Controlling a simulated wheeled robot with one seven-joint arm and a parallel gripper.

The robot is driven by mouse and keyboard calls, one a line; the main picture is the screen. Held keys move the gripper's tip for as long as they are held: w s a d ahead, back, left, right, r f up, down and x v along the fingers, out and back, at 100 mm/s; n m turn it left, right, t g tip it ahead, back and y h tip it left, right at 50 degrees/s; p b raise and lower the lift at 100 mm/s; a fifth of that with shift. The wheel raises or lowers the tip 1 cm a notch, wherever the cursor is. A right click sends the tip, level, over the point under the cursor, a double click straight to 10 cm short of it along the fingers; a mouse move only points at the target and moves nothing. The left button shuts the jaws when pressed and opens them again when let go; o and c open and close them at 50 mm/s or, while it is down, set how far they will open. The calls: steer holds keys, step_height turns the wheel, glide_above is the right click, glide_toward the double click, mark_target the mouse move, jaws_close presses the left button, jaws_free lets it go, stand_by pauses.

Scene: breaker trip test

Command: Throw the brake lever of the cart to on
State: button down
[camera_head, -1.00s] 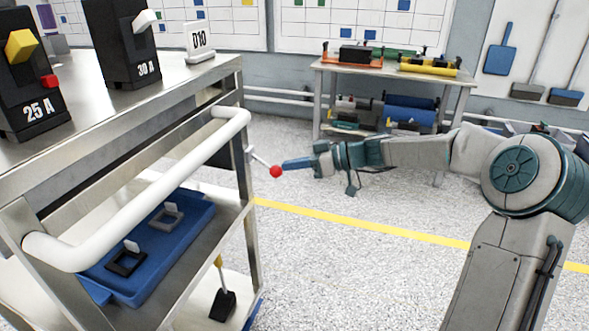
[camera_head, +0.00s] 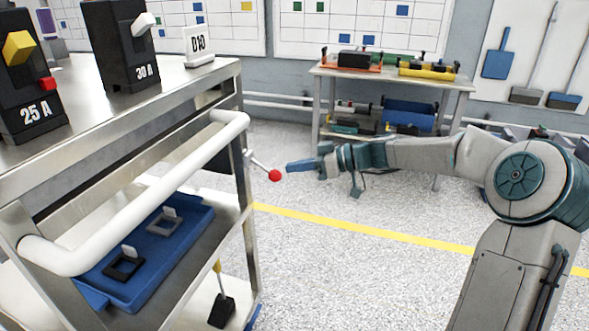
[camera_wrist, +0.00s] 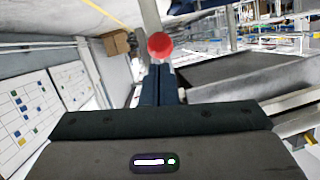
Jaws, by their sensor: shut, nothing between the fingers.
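The brake lever is a thin metal rod with a red ball knob (camera_head: 274,175). It juts from the right side of the cart (camera_head: 247,200), near the end of the white handle, and slopes down to the right. My gripper (camera_head: 289,166) is shut and empty, with its blue fingertips just right of the red knob and slightly above it. In the wrist view the red knob (camera_wrist: 160,45) shows just beyond the shut fingers (camera_wrist: 159,80). A small gap shows between fingertips and knob in the head view; in the wrist view contact cannot be told.
The cart carries a 25 A breaker (camera_head: 28,85), a 30 A breaker (camera_head: 125,50) and a D10 sign (camera_head: 199,45) on top. A blue tray (camera_head: 190,232) lies on its middle shelf. A workbench (camera_head: 455,82) stands behind. The floor around my arm is clear.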

steer(key=f+p+v, duration=0.1)
steer(key=p+v, duration=0.2)
steer(key=v, duration=0.8)
steer(key=shift+d, duration=0.5)
